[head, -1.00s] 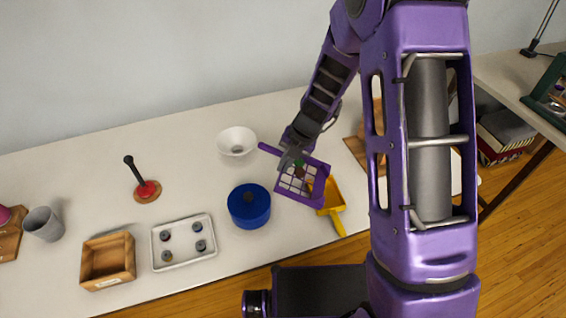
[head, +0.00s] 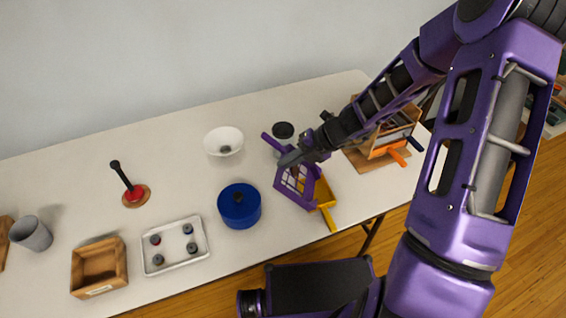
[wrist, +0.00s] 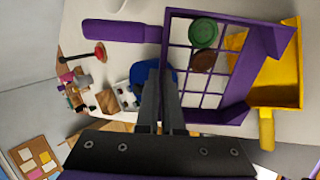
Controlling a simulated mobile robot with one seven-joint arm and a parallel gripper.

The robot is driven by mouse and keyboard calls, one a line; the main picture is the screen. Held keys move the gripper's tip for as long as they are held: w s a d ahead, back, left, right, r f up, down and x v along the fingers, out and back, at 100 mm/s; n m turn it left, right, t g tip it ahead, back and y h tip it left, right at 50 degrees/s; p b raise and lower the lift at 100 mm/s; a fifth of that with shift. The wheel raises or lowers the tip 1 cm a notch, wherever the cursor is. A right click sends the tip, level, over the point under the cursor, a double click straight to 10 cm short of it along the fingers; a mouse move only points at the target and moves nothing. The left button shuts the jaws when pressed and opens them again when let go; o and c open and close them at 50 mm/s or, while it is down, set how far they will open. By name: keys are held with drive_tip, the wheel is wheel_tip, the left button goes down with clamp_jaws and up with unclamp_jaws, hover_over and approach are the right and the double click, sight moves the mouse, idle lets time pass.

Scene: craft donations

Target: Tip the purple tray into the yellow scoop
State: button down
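The purple tray (head: 281,184) has a gridded floor and a handle; in the wrist view (wrist: 228,119) it holds a green round piece (wrist: 203,32) and a brown round piece (wrist: 202,60). My gripper (head: 287,162) is at the tray's handle-side wall. In the wrist view its fingers (wrist: 160,72) are close together with that wall between them. The tray looks tilted, its far side lower toward the scoop. The yellow scoop (head: 324,192) lies on the table right beside and partly under the tray, its handle (wrist: 267,130) toward the table's front edge. The scoop's inside is partly hidden.
A blue pot (head: 239,206) and a white bowl (head: 223,141) stand left of the tray. A white tray with several small items (head: 176,246), a wooden box (head: 99,268) and a grey cup (head: 31,234) are farther left. A wooden rack (head: 385,140) stands to the right.

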drive_tip(key=shift+s+d+r+t+y, duration=0.2)
drive_tip(key=shift+d+r+y, duration=0.15)
drive_tip(key=shift+d+y, duration=0.3)
drive_tip(key=shift+s+d+r+t+y, duration=0.15)
drive_tip(key=shift+d+r+y, duration=0.15)
drive_tip(key=shift+d+y, duration=0.3)
drive_tip(key=s+d+t+y+b, duration=0.2)
drive_tip(key=s+d+y+b, duration=0.1)
drive_tip(key=d+y, duration=0.5)
drive_tip(key=shift+d+r+y+b, duration=0.2)
drive_tip(key=shift+d+y+b, duration=0.25)
drive_tip(key=shift+d, duration=1.15)
drive_tip(key=shift+t, duration=0.25)
idle(0.6)
